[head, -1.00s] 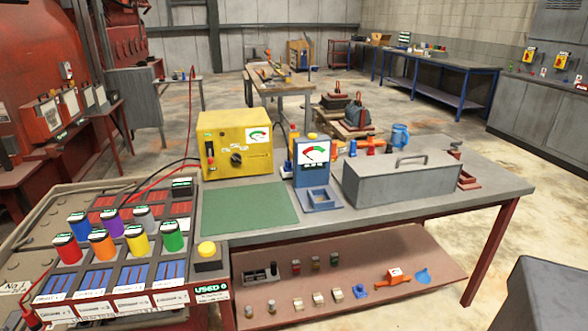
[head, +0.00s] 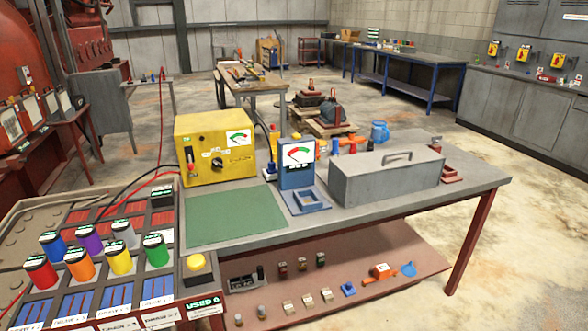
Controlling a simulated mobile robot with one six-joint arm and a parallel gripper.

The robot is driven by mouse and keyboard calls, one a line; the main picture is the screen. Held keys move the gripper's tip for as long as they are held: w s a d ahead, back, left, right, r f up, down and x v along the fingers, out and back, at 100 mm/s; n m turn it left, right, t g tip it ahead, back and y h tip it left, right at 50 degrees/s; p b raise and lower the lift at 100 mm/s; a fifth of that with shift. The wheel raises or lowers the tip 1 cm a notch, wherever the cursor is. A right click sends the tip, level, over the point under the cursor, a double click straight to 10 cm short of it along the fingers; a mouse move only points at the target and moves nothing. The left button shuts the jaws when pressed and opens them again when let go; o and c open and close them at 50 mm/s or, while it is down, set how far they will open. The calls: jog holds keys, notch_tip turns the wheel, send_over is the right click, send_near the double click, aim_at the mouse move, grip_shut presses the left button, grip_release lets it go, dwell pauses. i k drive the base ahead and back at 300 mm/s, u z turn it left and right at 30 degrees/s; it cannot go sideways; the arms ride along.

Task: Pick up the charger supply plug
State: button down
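I cannot make out a charger supply plug for certain in the head view. A yellow box with a dial gauge and a black knob, which looks like the charger (head: 198,165), stands at the back left of the grey workbench (head: 395,212). A black cable (head: 140,183) and a red cable (head: 160,135) run near its left side. Small items lie behind the blue gauge stand (head: 296,178), partly hidden by it and too small to name. My gripper is not in view.
A green mat (head: 236,215) lies on the bench, with a grey toolbox (head: 385,180) to its right. A rack with several coloured canisters (head: 120,260) stands at front left. The lower shelf (head: 395,265) holds several small parts. Concrete floor (head: 530,200) is open at right.

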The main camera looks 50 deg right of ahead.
aim_at(271, 169)
jog(key=u, duration=1.4)
jog(key=k, duration=0.1)
jog(key=z, duration=2.7)
jog(key=k, duration=0.9)
jog(key=u, duration=0.15)
jog(key=i, duration=0.65)
